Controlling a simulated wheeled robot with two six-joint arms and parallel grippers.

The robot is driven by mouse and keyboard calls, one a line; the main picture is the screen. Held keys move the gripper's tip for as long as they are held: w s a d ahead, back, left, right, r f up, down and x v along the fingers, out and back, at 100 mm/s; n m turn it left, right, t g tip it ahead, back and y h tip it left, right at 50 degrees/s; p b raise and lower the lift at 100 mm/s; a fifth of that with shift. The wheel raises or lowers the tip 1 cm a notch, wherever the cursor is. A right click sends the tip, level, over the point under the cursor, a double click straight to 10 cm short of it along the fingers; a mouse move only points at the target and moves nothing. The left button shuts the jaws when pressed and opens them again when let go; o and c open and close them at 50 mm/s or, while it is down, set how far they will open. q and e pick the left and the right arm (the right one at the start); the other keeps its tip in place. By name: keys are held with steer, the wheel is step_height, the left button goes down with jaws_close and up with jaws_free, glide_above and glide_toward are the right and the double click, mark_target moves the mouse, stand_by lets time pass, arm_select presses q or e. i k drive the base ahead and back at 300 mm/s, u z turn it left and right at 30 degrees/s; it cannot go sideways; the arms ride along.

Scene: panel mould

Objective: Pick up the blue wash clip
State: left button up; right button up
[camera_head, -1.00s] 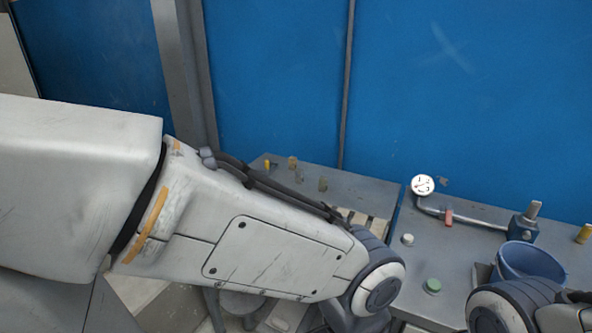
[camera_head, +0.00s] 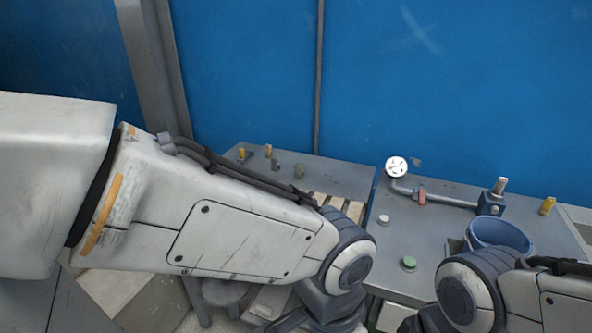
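I cannot make out a blue wash clip in this view. My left arm comes in from the left across the lower half and bends down at its elbow. My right arm shows at the lower right corner. Neither gripper shows, as both arms run out of the bottom of the picture. The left arm also hides part of the left bench and the floor.
A grey bench carries a gauge (camera_head: 396,167) on a pipe with a red handle (camera_head: 422,199), a blue valve block (camera_head: 491,203), a blue bucket (camera_head: 499,236) and a green button (camera_head: 408,263). A stool (camera_head: 222,293) stands below.

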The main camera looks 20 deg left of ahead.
mark_target(275, 160)
steer(key=u, duration=0.4)
steer(key=k, duration=0.3)
steer(key=u, duration=1.35)
steer(key=i, duration=0.8)
steer(key=u, duration=0.3)
